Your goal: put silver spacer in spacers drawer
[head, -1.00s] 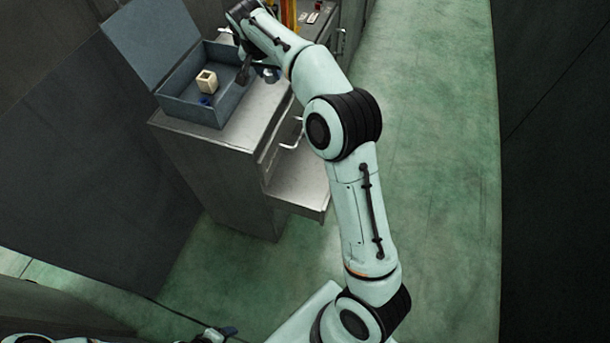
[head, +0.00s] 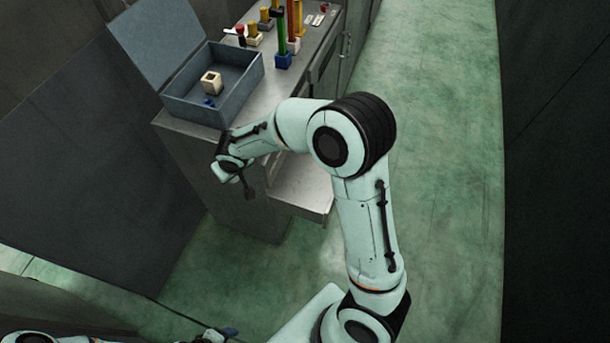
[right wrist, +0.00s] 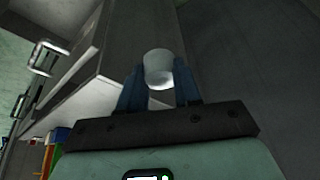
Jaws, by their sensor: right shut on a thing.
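The silver spacer (right wrist: 159,68) is a pale, short cylinder held between the two dark blue fingers of my right gripper (right wrist: 160,84) in the right wrist view. In the head view my right gripper (head: 237,176) is below the cabinet top, in front of the cabinet and left of an open drawer (head: 304,192). I cannot make out the spacer clearly there. The open drawer is pulled out, and its visible floor looks bare; my arm hides part of it. I cannot read which drawer it is. My left gripper (head: 222,334) is at the bottom edge, its fingers unclear.
A grey open-lidded box (head: 188,112) on the cabinet top holds a cream square block (head: 211,83) and a small blue piece (head: 209,102). Several coloured posts (head: 281,35) stand behind it. The green floor right of my arm is clear.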

